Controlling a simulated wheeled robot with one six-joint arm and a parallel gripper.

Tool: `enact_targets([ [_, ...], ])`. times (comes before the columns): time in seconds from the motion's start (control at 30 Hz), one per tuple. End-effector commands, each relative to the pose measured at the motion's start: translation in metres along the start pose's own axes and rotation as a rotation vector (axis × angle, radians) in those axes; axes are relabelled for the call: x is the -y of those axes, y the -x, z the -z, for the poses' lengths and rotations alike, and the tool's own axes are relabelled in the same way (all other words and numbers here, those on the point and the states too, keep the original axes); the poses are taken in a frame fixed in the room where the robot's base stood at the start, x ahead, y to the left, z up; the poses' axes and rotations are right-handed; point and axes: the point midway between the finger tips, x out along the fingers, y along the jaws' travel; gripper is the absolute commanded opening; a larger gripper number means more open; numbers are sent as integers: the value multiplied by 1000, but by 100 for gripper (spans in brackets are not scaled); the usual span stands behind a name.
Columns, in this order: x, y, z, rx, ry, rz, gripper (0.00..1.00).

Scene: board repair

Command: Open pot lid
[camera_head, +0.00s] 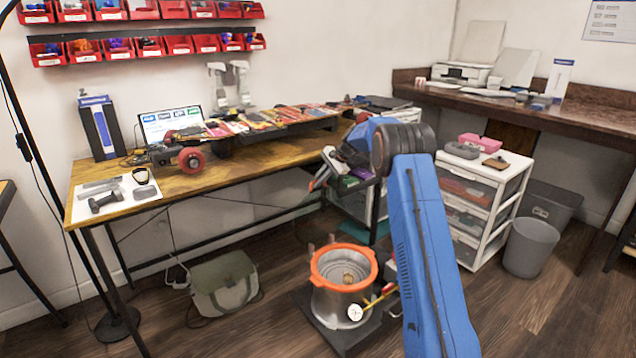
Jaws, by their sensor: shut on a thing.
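The pot (330,306) is a silver vessel with a thick orange ring around its top, standing on a dark base on the floor. I look down into its ringed grey inside, where a small tan thing lies. No opaque lid covers it; I cannot tell whether a clear one does. A white round gauge (355,313) with yellow fittings sits at its front right. My gripper (328,172) is up and behind the pot, well apart from it, near the workbench's right end. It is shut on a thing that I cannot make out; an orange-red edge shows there.
The wooden workbench (235,178) carries a skateboard, tools and a laptop. A white drawer unit (497,215) and a grey bin (530,247) stand right of my blue arm. A green-grey bag (222,282) lies left of the pot. The floor between bag and pot is clear.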

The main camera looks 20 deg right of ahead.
Motion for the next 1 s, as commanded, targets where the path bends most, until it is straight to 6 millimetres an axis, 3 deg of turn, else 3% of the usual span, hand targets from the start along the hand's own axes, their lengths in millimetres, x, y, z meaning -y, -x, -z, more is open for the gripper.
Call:
enact_targets([
  [0.07,-4,-5,1,4,-2,-9,0],
  [0.1,-5,-5,1,4,-2,-9,14],
  [0.17,-5,-5,1,4,-2,-9,28],
  [0.63,-6,2,2,4,-4,-11,28],
  [1.0,-2,74,1,-1,0,-1,28],
])
